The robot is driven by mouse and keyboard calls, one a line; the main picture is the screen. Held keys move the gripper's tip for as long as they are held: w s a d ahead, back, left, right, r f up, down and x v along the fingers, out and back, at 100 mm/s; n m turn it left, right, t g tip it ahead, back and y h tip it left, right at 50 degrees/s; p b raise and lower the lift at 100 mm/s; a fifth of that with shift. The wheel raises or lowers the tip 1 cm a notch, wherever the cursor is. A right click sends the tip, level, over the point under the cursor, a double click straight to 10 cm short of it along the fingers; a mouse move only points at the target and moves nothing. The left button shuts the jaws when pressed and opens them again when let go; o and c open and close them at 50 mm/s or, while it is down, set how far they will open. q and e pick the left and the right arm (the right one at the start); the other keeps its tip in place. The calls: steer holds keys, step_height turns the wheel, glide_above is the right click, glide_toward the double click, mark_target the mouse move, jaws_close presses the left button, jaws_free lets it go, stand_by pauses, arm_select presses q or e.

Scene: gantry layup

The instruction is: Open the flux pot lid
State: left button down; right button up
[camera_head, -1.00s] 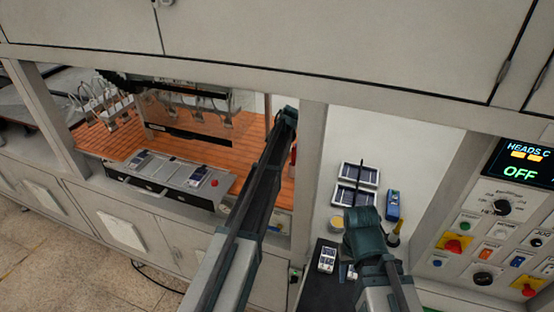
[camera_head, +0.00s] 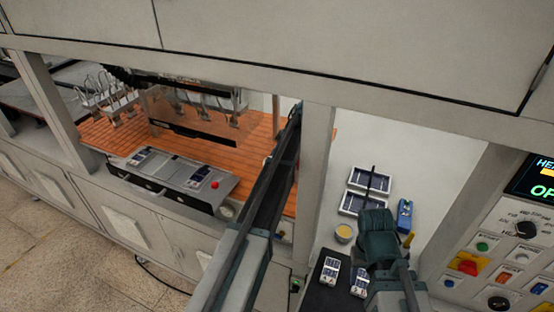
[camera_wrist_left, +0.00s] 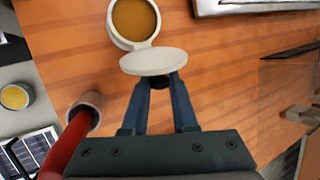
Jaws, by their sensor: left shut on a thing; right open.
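In the left wrist view the flux pot (camera_wrist_left: 135,20) stands uncovered on the orange wooden surface, with amber liquid inside. Its pale round lid (camera_wrist_left: 153,62) is tilted at the pot's near rim. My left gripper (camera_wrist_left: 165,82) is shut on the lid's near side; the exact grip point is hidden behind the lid. In the head view the left gripper is hidden by its own arm and the post.
A grey post (camera_head: 316,170) separates the two bays. A yellow-filled cup (camera_head: 343,233), solar panels (camera_head: 362,203) and a blue tool (camera_head: 404,214) sit near my right gripper. A grey tray (camera_head: 158,190) lies left of my left arm. A red-handled item (camera_wrist_left: 68,145) is beside the left gripper.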

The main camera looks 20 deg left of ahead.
arm_select(q)
steer(key=shift+f+g+b, duration=0.2)
steer(key=shift+g+b, duration=0.1)
steer(key=shift+g, duration=0.1)
stand_by(0.3)
steer(key=c, duration=0.7)
jaws_free()
steer(key=shift+w, duration=0.1)
steer(key=shift+r, duration=0.15)
